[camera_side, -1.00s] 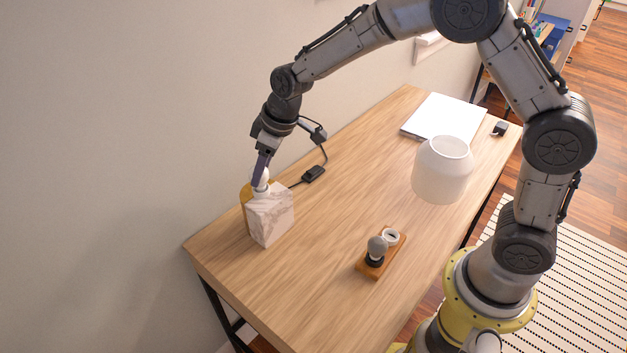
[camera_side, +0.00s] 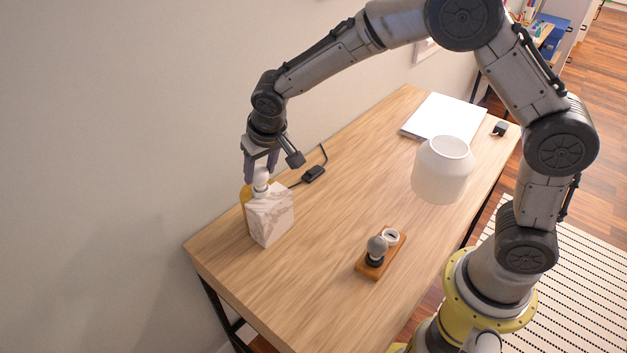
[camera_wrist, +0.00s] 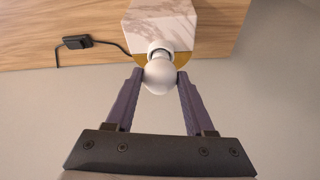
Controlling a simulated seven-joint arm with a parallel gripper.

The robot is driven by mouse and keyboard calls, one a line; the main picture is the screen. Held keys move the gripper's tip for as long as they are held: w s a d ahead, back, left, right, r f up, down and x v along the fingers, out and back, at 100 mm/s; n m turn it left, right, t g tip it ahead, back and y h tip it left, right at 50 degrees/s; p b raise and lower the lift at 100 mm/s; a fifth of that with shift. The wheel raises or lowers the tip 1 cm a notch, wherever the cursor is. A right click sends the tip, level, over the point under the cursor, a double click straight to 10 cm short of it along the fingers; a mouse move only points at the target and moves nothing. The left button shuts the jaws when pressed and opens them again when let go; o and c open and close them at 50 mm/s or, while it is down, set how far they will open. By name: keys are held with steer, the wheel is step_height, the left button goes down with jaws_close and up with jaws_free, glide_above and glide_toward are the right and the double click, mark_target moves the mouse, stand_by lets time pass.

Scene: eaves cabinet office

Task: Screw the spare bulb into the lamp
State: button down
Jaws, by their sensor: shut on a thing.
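The lamp base (camera_side: 270,217) is a white marble block with a brass-coloured part, at the left end of the desk. A white round bulb (camera_side: 261,174) stands upright at the lamp's white socket collar (camera_wrist: 160,46); how deep it sits I cannot tell. My gripper (camera_side: 262,172) points down over the lamp, shut on this bulb. In the wrist view its two fingertips (camera_wrist: 160,74) press on either side of the bulb. A grey bulb (camera_side: 376,247) stands in a small wooden holder (camera_side: 371,271), next to an empty white ring cup (camera_side: 391,236).
A translucent white lampshade (camera_side: 441,175) stands on the desk (camera_side: 320,245) right of centre. A white closed laptop or pad (camera_side: 443,116) and a small black object (camera_side: 500,129) lie at the back. A black inline switch (camera_side: 313,174) and cord lie behind the lamp. The wall is close at left.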

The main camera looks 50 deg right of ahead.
steer(key=shift+a, duration=0.1)
steer(key=m+h, duration=0.1)
steer(key=m, duration=0.2)
steer(key=m+g+h, duration=0.1)
steer(key=m, duration=0.2)
steer(key=shift+w+a, duration=0.15)
steer(key=shift+a, duration=0.05)
steer(key=shift+m, duration=1)
steer(key=m, duration=0.1)
steer(key=m+g, duration=0.1)
steer(key=m, duration=0.1)
steer(key=m+h, duration=0.1)
steer(key=shift+w+a+m+g, duration=0.1)
steer(key=shift+w+m+g, duration=0.2)
steer(key=shift+g, duration=0.1)
steer(key=m+g, duration=0.1)
steer(key=m, duration=0.2)
steer(key=shift+m, duration=0.3)
steer(key=shift+w+f+m+g, duration=0.15)
steer(key=shift+m+g, duration=0.35)
steer(key=shift+m, duration=0.6)
steer(key=m+g, duration=0.1)
steer(key=m, duration=0.4)
steer(key=shift+w+m+g+y, duration=0.15)
steer(key=shift+m+g+y, duration=0.15)
steer(key=shift+m+g, duration=0.1)
